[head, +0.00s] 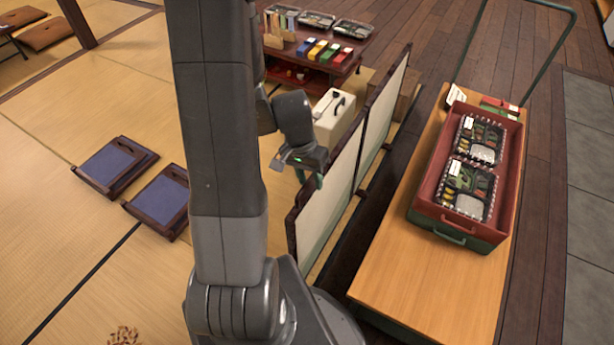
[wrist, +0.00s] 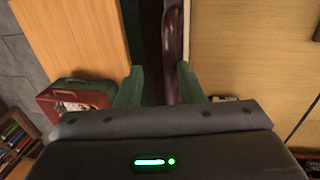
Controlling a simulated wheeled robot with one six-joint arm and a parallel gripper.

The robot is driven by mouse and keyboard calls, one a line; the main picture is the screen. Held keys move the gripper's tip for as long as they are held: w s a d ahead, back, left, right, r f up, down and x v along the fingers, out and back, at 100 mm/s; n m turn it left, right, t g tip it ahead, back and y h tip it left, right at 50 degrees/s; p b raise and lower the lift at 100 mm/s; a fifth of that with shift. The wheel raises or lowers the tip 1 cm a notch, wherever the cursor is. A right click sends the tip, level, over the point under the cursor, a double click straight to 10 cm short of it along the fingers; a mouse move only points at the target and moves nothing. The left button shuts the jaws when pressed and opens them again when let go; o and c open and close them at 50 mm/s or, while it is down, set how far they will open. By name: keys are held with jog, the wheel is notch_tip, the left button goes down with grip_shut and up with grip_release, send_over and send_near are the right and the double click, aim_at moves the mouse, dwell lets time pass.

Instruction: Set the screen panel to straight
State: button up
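The screen panel (head: 330,195) stands upright, with cream sheets in a dark wood frame. Its near and far sections look roughly in line; I cannot tell whether there is a slight angle between them. My gripper (head: 318,178) is at the top of the near section. In the wrist view the two green fingers of my gripper (wrist: 160,88) are apart. The dark wavy rail of the screen panel (wrist: 172,50) runs between them, closer to the right finger, with a gap at the left finger. In the head view my gripper hides part of the rail.
A wooden cart (head: 400,285) with a red and green crate (head: 430,200) of lunch boxes stands right of the screen. A white case (head: 335,118) and a low table (head: 345,62) with goods are behind. Blue-cushioned floor seats (head: 115,165) lie on open tatami at left.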

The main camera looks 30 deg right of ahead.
jog(key=shift+w+a+r, duration=0.1)
jog(key=shift+w, duration=0.05)
jog(key=shift+w+r, duration=0.1)
jog(key=shift+r, duration=0.2)
notch_tip(320, 180, up, 13)
jog(key=w+a+p, duration=0.1)
jog(key=w+p, duration=0.1)
jog(key=shift+a+p, duration=0.25)
jog(key=shift+p, duration=0.15)
jog(key=shift+f, duration=0.2)
jog(key=f+b, duration=0.1)
jog(key=f, duration=0.3)
jog(key=s+f+b, duration=0.1)
jog(key=f, duration=0.4)
jog(key=s+d+f, duration=0.1)
jog(key=f, duration=0.3)
jog(key=shift+d+f+b, duration=0.1)
jog(key=shift+f+b, duration=0.15)
jog(key=shift+b, duration=0.15)
jog(key=shift+w, duration=0.2)
jog(key=shift+s+a, duration=0.15)
jog(key=shift+a, duration=0.05)
